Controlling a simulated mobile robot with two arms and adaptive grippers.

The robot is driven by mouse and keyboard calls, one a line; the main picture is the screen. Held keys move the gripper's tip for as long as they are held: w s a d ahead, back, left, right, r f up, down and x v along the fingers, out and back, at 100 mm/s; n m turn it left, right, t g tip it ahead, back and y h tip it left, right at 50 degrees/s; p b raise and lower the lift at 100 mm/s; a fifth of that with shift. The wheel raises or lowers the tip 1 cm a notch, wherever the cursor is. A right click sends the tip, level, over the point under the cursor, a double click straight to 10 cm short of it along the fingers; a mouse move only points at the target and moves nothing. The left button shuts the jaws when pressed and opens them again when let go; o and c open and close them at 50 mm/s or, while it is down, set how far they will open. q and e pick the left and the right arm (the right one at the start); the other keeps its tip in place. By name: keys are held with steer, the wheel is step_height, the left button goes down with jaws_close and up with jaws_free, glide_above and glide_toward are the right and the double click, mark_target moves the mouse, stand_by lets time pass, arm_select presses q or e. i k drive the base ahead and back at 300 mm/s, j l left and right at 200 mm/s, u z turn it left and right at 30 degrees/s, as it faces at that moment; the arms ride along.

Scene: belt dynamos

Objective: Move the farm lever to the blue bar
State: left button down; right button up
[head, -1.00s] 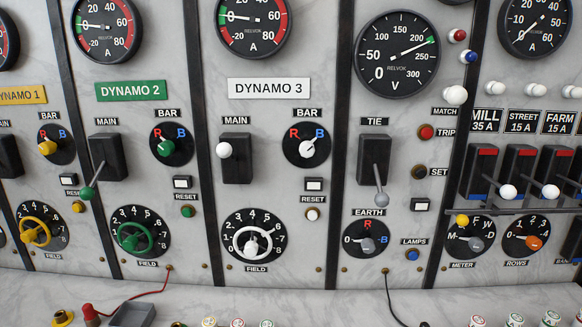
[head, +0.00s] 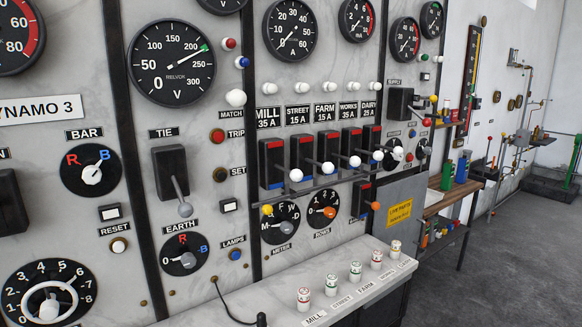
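The farm lever is a thin rod with a white ball knob (head: 355,161), third in a row of similar levers in the head view. It sticks out from a black switch box (head: 330,150) under the "FARM 15 A" label (head: 325,115). The box has a red mark at its top and a blue mark at its lower end, partly hidden. The lever points outward toward the lower right; I cannot tell exactly which position it holds. Neither of my grippers is in view.
The mill lever (head: 296,175) and street lever (head: 328,168) stand to its left, the works lever (head: 378,155) and dairy lever (head: 398,151) to its right. A rail runs below the boxes. A marble ledge (head: 270,300) with labelled fuses juts out below. Open floor (head: 500,270) lies right.

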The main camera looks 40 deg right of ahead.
mark_target(355, 161)
steer(key=z, duration=1.55)
steer(key=k, duration=0.05)
